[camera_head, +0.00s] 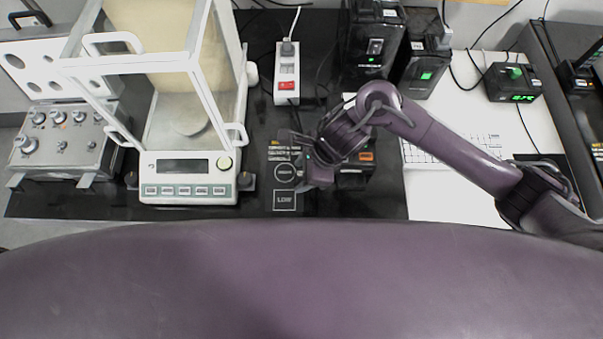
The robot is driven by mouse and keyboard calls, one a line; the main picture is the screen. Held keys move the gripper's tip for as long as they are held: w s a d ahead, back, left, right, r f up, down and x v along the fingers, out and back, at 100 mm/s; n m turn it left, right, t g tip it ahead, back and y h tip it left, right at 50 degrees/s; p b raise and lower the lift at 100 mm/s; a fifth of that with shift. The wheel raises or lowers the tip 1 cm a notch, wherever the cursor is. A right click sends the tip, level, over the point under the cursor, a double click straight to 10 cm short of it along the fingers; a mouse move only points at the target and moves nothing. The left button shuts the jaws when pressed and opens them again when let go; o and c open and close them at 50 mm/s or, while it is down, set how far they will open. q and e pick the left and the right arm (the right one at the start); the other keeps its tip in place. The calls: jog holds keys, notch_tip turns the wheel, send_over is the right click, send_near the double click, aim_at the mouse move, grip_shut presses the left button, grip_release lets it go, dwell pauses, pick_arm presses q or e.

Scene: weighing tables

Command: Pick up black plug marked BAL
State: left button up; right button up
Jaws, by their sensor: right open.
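I cannot make out a black plug marked BAL; no such lettering is readable in the head view. My right gripper (303,163) is at the middle of the dark bench, open, with its arm coming in from the right. It is just right of a black panel marked LOW (285,201). A white power strip (286,72) with a red switch stands behind it, with a plug (288,48) in its far end. My left gripper is out of view.
A glass-sided balance (190,165) stands left of the power strip. A metal control box (62,142) is at far left. Black devices with green displays (425,75) stand at the back right, with loose cables around. A white keyboard (450,150) lies behind my right arm.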

jog(key=shift+a+f, duration=0.15)
jog(key=shift+f, duration=0.15)
jog(key=c, duration=0.8)
jog(key=shift+c, duration=0.4)
jog(key=shift+r, duration=0.15)
